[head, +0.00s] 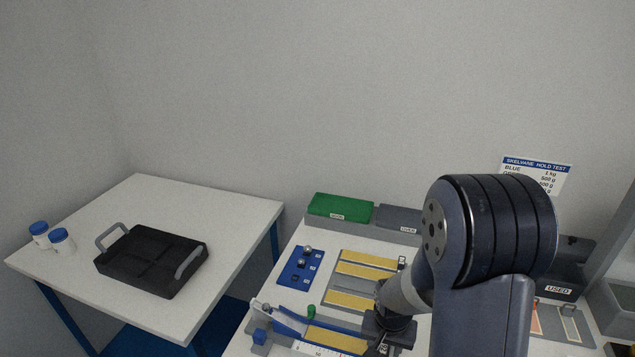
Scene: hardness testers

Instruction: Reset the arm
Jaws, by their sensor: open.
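My arm (490,235) fills the right foreground of the head view, its large dark joint in front of the workbench. My gripper (386,338) shows only partly, as a dark shape low in the picture beside the yellow strips. It is open, with no held object visible. Its fingertips are hard to make out near the lower edge.
A white bench (282,318) holds a green bin (340,207), a grey bin (398,219), a blue plate (299,267) with small weights and yellow strips (369,270). A dark USED box (560,290) stands right. On the left table (150,190) are a black tray (150,262) and two blue-capped bottles.

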